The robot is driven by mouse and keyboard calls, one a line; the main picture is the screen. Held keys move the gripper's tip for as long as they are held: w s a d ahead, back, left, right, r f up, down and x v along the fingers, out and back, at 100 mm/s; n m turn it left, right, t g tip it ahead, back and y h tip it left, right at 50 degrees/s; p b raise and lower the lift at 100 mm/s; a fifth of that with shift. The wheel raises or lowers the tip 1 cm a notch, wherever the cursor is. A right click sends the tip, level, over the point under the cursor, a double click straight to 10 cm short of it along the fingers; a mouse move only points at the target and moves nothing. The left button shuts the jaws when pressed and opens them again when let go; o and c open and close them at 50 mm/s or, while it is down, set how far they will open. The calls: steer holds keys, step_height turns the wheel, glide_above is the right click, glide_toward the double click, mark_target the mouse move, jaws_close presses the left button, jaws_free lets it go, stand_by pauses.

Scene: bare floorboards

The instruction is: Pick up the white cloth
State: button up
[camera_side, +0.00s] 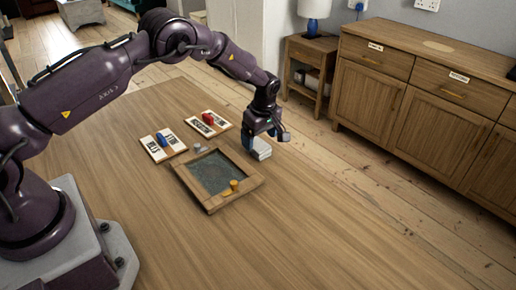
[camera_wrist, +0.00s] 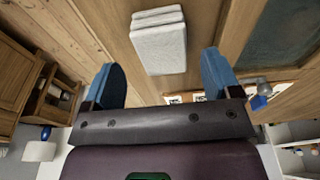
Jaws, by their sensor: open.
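The white cloth (camera_side: 262,152) is a small folded stack on the wooden table, just right of a wood-framed board. It also shows in the wrist view (camera_wrist: 158,48), at the top centre, with its folded layers at the far end. My gripper (camera_side: 264,136) is over the cloth and hides part of it in the side view. In the wrist view my gripper (camera_wrist: 160,74) is open, with one blue finger on each side of the cloth and a gap to each. I cannot tell how high the fingers are above the table.
The table front is clear. A cabinet (camera_side: 395,100) stands on the floor beyond.

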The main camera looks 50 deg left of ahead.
mark_target(258, 144)
steer(key=f, duration=0.3)
steer(key=shift+s+a+f, duration=0.15)
steer(key=shift+a+f, duration=0.1)
steer(key=shift+f, duration=0.05)
steer(key=c, duration=1)
steer(key=shift+r, duration=0.2)
